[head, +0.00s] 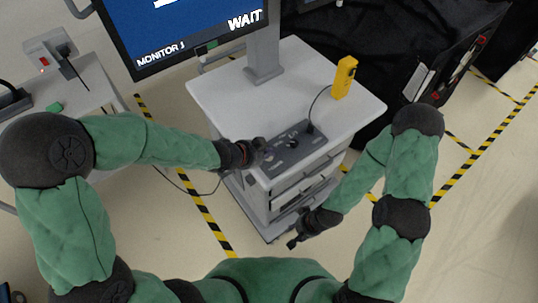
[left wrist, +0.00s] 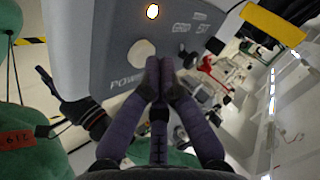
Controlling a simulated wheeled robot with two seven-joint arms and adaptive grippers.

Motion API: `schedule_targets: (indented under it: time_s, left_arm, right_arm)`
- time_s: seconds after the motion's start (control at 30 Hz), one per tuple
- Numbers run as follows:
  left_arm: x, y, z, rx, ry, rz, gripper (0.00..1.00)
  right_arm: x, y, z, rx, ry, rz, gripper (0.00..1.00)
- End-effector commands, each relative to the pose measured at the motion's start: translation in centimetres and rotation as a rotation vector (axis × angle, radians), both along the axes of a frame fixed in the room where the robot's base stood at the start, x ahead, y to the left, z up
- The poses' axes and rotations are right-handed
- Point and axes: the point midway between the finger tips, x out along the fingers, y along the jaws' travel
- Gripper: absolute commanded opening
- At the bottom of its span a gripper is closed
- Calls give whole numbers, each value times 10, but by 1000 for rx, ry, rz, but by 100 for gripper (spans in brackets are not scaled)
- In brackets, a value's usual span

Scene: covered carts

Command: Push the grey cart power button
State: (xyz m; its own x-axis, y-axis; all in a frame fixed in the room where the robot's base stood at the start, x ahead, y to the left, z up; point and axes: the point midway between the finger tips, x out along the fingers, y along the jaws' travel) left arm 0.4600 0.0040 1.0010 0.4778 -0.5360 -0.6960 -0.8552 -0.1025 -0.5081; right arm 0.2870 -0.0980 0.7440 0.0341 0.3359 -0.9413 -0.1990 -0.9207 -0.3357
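The grey cart (head: 230,95) stands under the monitor, with a dark grey control panel (head: 300,150) at the front of its top. In the left wrist view the panel (left wrist: 105,50) carries a round pale button (left wrist: 140,53) beside a partly hidden "POWER" label. My left gripper (head: 262,152) is at the panel's left end in the head view. Its fingertips (left wrist: 159,62) are together and empty, just right of the button in the left wrist view; I cannot tell whether they touch the panel. My right gripper (head: 294,241) hangs low in front of the cart; its fingers are too small to read.
A yellow handheld device (head: 344,77) stands on the cart top, with a black cable to the panel. A monitor (head: 180,30) reads "WAIT". A side table (head: 85,95) is at left. A black-draped cart (head: 400,45) is at right. Yellow-black tape marks the floor.

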Motion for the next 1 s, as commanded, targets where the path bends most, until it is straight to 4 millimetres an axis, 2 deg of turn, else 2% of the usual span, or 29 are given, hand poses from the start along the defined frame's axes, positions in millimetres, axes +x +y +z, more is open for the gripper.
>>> schedule_targets:
  time_s: [0.4,0.67,1.0]
  left_arm:
    - [-1,0,-3,1,3,0,0]
    - [-1,0,5,1,3,0,0]
    - [-1,0,7,1,1,0,0]
  right_arm:
    - [0,0,-2,0,0,0,40]
    - [0,0,6,0,0,0,40]
    - [0,0,7,0,0,0,40]
